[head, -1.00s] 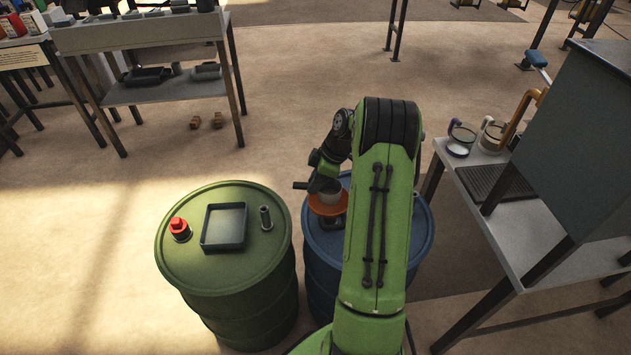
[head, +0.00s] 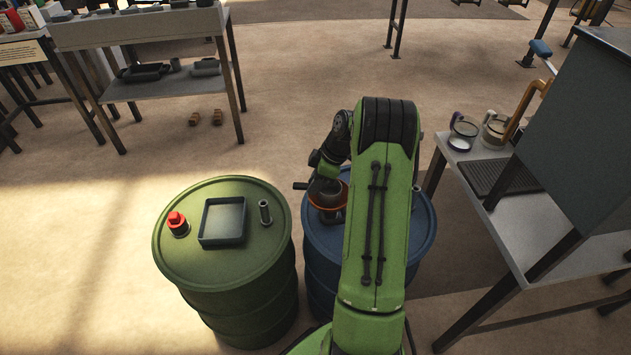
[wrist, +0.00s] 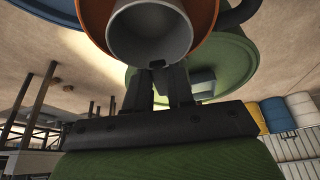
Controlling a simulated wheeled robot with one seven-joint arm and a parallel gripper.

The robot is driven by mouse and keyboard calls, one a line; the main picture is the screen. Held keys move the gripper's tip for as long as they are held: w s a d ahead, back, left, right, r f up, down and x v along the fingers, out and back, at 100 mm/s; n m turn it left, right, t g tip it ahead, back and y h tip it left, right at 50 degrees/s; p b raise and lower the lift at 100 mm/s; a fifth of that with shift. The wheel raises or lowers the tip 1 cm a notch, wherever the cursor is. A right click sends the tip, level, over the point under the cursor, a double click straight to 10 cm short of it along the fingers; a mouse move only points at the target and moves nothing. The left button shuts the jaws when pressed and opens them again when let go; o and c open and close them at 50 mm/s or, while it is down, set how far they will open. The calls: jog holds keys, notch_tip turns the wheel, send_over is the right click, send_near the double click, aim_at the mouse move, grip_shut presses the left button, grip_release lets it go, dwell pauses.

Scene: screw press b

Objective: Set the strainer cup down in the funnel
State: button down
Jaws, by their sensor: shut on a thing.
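The grey strainer cup (head: 325,191) is at the orange funnel (head: 326,206) above the blue drum, within the funnel's mouth as the head view sees it. In the wrist view the round open cup (wrist: 150,36) lies inside the orange rim of the funnel (wrist: 207,14). My gripper (wrist: 167,72) is shut on the cup's near side; its two dark fingers meet the cup wall. I cannot tell whether the cup touches the funnel's inside. My arm hides part of the drum.
The blue drum (head: 420,225) stands beside a green drum (head: 185,250). On the green drum are a red-capped item (head: 177,222), a square tray (head: 220,237) and a metal tube (head: 265,211).

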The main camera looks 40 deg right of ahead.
jog(key=shift+f, duration=0.4)
jog(key=c, duration=0.9)
grip_release()
jog(key=shift+r, duration=0.15)
jog(key=p+v, duration=0.6)
jog(key=v, duration=0.9)
jog(key=shift+r, duration=0.3)
